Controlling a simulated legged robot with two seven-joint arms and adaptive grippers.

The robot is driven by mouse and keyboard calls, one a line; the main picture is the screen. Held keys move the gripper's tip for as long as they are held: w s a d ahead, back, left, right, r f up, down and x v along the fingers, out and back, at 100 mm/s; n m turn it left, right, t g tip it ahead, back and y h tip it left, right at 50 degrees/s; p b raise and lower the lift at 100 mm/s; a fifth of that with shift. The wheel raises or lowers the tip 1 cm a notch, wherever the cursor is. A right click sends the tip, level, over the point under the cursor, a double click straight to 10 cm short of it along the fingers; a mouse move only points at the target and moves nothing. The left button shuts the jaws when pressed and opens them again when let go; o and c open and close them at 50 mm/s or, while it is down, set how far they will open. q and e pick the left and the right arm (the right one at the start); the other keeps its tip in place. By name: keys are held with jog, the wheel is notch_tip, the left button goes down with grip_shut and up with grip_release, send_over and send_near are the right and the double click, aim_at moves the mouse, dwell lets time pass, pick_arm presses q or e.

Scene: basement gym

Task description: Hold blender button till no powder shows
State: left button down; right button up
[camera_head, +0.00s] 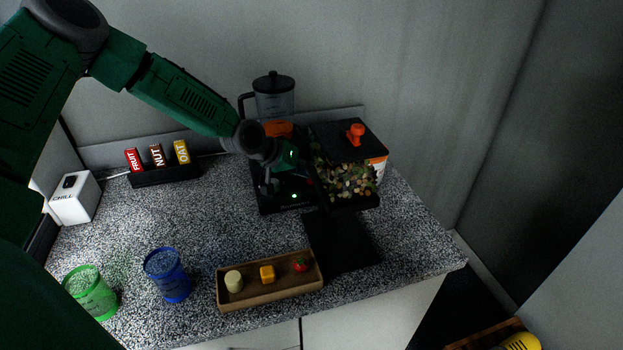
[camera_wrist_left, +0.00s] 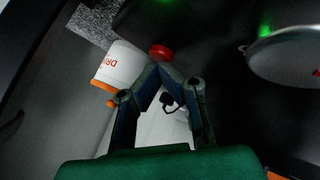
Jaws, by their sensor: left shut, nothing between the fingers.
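The blender stands at the back of the counter, with a dark-lidded jar (camera_head: 274,104) and black handle over an orange part (camera_head: 278,128). The jar looks grey, and I cannot tell whether powder shows in it. A red button (camera_wrist_left: 161,52) lies just beyond my left fingertips in the wrist view; I cannot tell whether they touch it. My left gripper (camera_head: 268,190) reaches down over the black base (camera_head: 285,207) in front of the blender, partly hiding it. In the wrist view the left gripper (camera_wrist_left: 160,70) is shut and empty. My right gripper is not in view.
A wooden tray (camera_head: 240,299) holds three small items. Blue (camera_head: 168,280) and green (camera_head: 93,295) cups stand front left.

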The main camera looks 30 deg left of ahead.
pick_arm(q)
jog(key=shift+d+r+p, duration=0.5)
jog(key=shift+r+p, duration=0.3)
jog(key=shift+r, duration=0.05)
notch_tip(320, 180, up, 5)
jog(key=p, duration=0.4)
dwell(0.4)
